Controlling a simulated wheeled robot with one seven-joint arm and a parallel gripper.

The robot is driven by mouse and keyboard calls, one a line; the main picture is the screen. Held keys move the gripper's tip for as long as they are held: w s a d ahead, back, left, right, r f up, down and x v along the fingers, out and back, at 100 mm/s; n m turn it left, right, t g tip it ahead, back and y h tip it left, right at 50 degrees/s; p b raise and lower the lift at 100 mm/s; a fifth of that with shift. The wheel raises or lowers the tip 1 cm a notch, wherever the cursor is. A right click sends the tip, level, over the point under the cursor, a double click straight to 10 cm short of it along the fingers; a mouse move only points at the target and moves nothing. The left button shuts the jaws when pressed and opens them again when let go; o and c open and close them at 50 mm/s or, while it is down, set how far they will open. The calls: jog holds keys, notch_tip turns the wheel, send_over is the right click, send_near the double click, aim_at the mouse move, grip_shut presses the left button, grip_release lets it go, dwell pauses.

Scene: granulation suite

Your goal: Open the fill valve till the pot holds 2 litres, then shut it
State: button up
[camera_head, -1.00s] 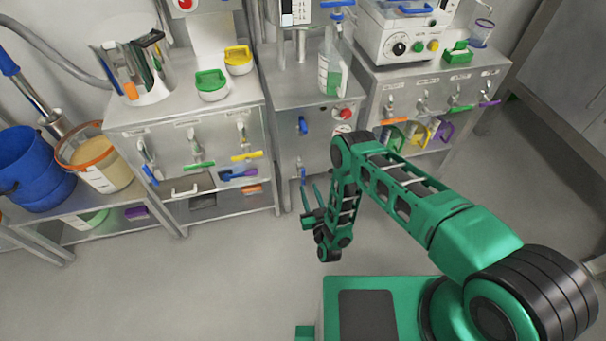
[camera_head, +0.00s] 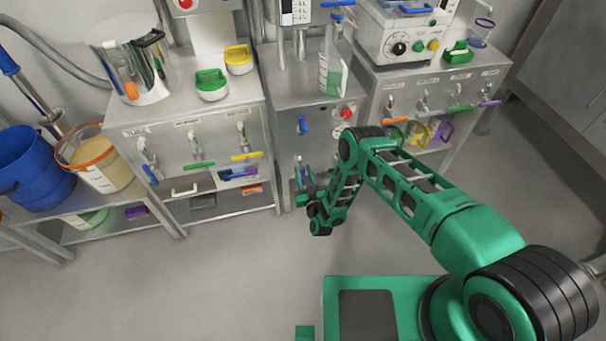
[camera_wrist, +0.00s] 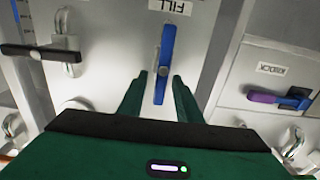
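The fill valve's blue lever (camera_wrist: 165,62) stands upright under a FILL label (camera_wrist: 170,7) in the wrist view. My gripper (camera_wrist: 160,82) is open, with one green finger on each side of the lever's lower end. I cannot tell whether the fingers touch it. In the head view my gripper (camera_head: 306,180) is low at the front of the middle cabinet and largely hides the lever. A gauge with litre marks (camera_head: 298,12) shows at the top edge. The pot's fill level cannot be read.
A black-handled valve (camera_wrist: 40,52) is left of the fill lever, and a purple-and-blue handle (camera_wrist: 280,98) is to its right. The floor (camera_head: 230,270) in front is clear.

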grip_shut()
jog(key=shift+d+m, duration=0.1)
jog(key=shift+m, duration=0.2)
jog(key=d+f+m, duration=0.1)
jog(key=m, duration=0.4)
jog(key=d+f+m, duration=0.1)
jog(key=m, duration=1.1)
jog(key=shift+w+d+f, duration=0.4)
jog(key=shift+m, duration=0.3)
